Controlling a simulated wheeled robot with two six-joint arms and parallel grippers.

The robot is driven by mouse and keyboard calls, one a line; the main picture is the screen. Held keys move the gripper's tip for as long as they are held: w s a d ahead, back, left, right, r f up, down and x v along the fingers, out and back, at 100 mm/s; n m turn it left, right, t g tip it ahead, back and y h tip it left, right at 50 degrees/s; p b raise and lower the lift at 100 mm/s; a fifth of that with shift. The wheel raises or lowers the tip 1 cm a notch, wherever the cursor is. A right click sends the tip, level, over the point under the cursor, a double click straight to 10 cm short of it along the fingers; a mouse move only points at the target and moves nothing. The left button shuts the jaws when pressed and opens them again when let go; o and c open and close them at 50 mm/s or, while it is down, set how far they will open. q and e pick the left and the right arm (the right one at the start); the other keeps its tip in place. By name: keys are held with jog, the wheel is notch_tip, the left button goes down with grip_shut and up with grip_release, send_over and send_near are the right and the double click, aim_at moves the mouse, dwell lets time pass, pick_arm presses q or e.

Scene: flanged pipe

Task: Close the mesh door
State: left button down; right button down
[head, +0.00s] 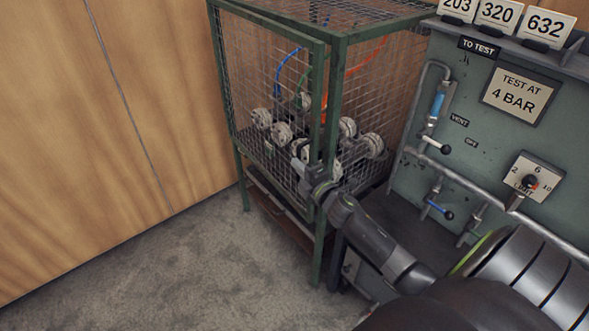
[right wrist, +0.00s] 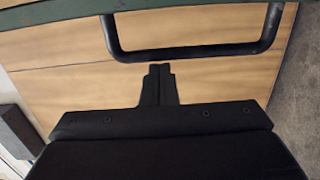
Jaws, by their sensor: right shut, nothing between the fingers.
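The mesh door (head: 272,88) is the green-framed wire panel on the front of the mesh cage (head: 340,38). Its right edge stands a little apart from the cage's corner post, so it looks slightly ajar. My right gripper (head: 302,172) is at the lower right part of the door, its tips partly lost against the mesh. In the right wrist view, my right gripper (right wrist: 160,72) is shut and empty, its tips just below the black bar handle (right wrist: 200,50). A green frame bar (right wrist: 70,28) crosses above. Contact with the handle cannot be told. My left gripper is not in view.
Flanged pipe parts (head: 281,132) and coloured hoses are inside the cage. A green test panel (head: 475,110) with valves and a dial stands close on the right. A wooden wall (head: 110,130) is at left. The grey floor (head: 190,265) before the cage is clear.

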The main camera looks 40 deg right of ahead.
aim_at(314, 158)
jog(key=shift+n+y, duration=0.4)
jog(key=shift+y, duration=0.3)
jog(key=d+b, duration=0.1)
jog(key=d, duration=0.4)
jog(key=shift+a+r, duration=0.1)
jog(key=shift+r, duration=0.2)
